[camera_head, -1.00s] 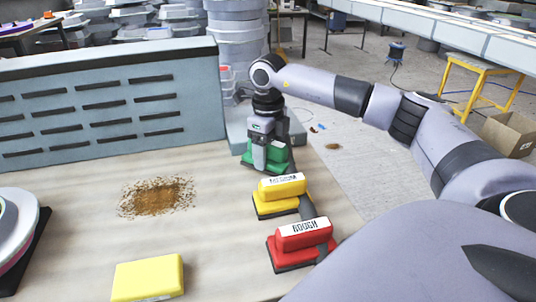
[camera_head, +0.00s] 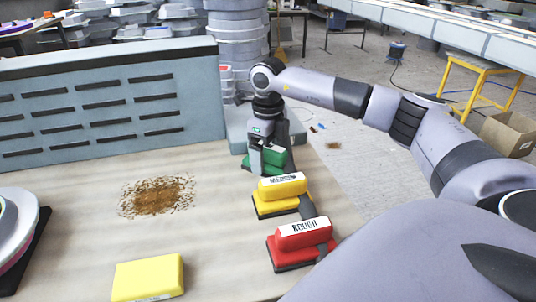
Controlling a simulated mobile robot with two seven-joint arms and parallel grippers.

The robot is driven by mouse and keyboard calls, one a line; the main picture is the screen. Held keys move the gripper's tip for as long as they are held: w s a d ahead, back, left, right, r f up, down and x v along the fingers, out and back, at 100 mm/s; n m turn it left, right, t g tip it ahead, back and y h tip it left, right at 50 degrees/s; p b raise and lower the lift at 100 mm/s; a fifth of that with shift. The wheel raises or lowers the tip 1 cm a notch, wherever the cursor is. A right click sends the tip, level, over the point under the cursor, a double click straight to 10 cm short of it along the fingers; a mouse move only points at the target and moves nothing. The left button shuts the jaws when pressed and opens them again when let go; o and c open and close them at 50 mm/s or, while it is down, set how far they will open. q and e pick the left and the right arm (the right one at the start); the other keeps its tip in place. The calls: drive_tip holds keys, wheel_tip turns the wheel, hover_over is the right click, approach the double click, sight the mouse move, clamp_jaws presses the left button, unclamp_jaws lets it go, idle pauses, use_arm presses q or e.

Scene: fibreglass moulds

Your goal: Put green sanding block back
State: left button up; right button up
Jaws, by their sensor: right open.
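The green sanding block (camera_head: 273,157) sits at the far right of the bench, at the back end of the row of sanding blocks. My right gripper (camera_head: 260,150) is open and points down at the green block, with its fingers close to the handle and partly in front of it. I cannot tell whether a finger touches the block. The yellow sanding block (camera_head: 281,187) and the red sanding block labelled "ROUGH" (camera_head: 303,235) stand in front of it along a dark grey strip (camera_head: 307,208). My left gripper is not in view.
A yellow sponge-like block (camera_head: 148,277) lies at the front. A patch of brown dust (camera_head: 157,196) marks the bench (camera_head: 215,225). A slotted blue-grey panel (camera_head: 105,105) stands along the back. A round light-coloured mould (camera_head: 14,230) is at the left edge.

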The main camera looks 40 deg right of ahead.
wheel_tip(320, 180, up, 12)
drive_tip(key=shift+f, duration=0.15)
drive_tip(key=shift+f, duration=0.1)
idle(0.6)
